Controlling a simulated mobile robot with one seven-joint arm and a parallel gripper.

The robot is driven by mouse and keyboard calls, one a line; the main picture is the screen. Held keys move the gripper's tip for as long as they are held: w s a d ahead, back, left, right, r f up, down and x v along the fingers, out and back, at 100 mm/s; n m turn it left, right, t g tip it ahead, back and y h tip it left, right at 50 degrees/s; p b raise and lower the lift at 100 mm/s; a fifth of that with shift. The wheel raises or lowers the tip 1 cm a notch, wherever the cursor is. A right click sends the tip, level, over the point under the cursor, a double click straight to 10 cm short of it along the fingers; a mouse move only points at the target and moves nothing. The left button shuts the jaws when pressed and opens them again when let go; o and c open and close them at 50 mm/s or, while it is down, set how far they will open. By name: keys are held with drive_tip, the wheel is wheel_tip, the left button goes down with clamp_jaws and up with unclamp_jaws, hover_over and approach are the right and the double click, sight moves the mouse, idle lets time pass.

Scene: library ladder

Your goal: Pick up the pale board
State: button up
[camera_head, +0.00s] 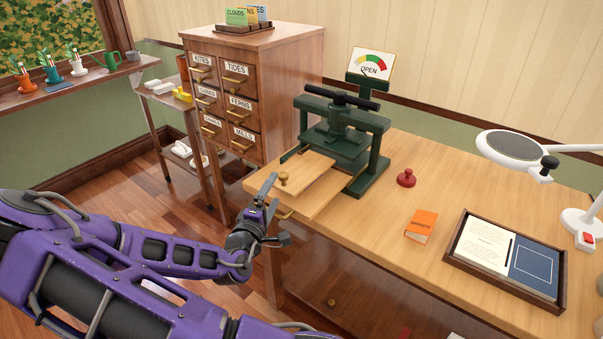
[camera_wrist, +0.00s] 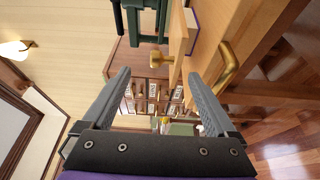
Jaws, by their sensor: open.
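The pale board (camera_head: 308,167) is a flat light-wood plate with a small brass knob (camera_head: 283,178) at its near end. It juts out of the green press (camera_head: 345,140) on the table, above another wooden board (camera_head: 335,195). Its far end is hidden in the press. My gripper (camera_head: 277,208) is open and empty, just in front of the board's knobbed end. In the wrist view the knob (camera_wrist: 163,60) shows ahead between the open fingers (camera_wrist: 159,76), apart from them. The board (camera_wrist: 178,35) is seen there nearly edge-on.
A brass drawer handle (camera_wrist: 230,65) is close by the right finger in the wrist view. A red-knobbed stamp (camera_head: 406,179), an orange book (camera_head: 421,226) and a tray (camera_head: 458,268) lie right of the press. A drawer cabinet (camera_head: 265,45) stands behind to the left.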

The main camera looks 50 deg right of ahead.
sight(284, 183)
drive_tip(key=x, duration=0.2)
drive_tip(key=shift+d, duration=0.3)
drive_tip(key=d, duration=0.2)
drive_tip(key=w+d+f, duration=0.1)
drive_tip(key=d, duration=0.1)
drive_tip(key=shift+w+d+r, duration=0.1)
drive_tip(key=shift+w+d, duration=0.2)
drive_tip(key=shift+d, duration=0.15)
clamp_jaws()
